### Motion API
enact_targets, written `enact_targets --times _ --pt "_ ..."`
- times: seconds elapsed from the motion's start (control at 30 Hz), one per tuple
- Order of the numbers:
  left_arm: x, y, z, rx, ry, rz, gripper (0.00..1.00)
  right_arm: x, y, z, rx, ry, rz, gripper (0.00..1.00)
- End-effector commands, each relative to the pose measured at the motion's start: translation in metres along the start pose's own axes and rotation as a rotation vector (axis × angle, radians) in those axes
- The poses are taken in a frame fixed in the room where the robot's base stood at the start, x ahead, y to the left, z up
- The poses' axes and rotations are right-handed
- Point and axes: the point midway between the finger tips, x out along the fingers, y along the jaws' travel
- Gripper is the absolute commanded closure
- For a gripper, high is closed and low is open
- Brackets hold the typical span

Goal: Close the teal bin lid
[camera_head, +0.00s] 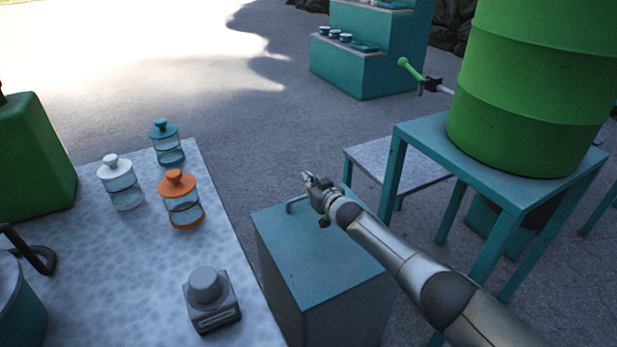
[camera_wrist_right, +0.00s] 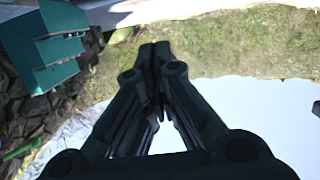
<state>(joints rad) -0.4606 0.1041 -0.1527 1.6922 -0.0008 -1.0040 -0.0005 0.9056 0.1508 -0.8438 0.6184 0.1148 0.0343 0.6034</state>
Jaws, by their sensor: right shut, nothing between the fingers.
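The teal bin (camera_head: 318,250) stands on the ground between the left table and the barrel stand in the head view. Its flat teal lid lies level across the top, with a small grey handle (camera_head: 296,202) at the far edge. My right gripper (camera_head: 306,177) is shut and empty, above the far edge of the lid near the handle. I cannot tell whether it touches the bin. The right wrist view shows its fingers (camera_wrist_right: 155,50) together with nothing between them. The bin is not visible there. My left gripper is not in view.
The left table (camera_head: 150,260) holds several jars, a grey knob device (camera_head: 211,298) and a green container (camera_head: 35,160). A green barrel (camera_head: 535,90) stands on a teal stand (camera_head: 420,128) at the right. Teal steps (camera_head: 360,70) are behind. Open ground lies beyond the bin.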

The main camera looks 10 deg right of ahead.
Motion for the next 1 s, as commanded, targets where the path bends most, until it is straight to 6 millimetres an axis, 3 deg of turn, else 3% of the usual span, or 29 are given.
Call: enact_targets --times 0.63,1.0 --pt "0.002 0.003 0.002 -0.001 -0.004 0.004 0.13 -0.003 0.001 0.003 0.001 -0.005 0.001 1.00" --pt "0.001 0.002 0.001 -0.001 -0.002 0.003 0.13 -0.030 0.001 0.002 -0.001 -0.004 0.000 1.00"
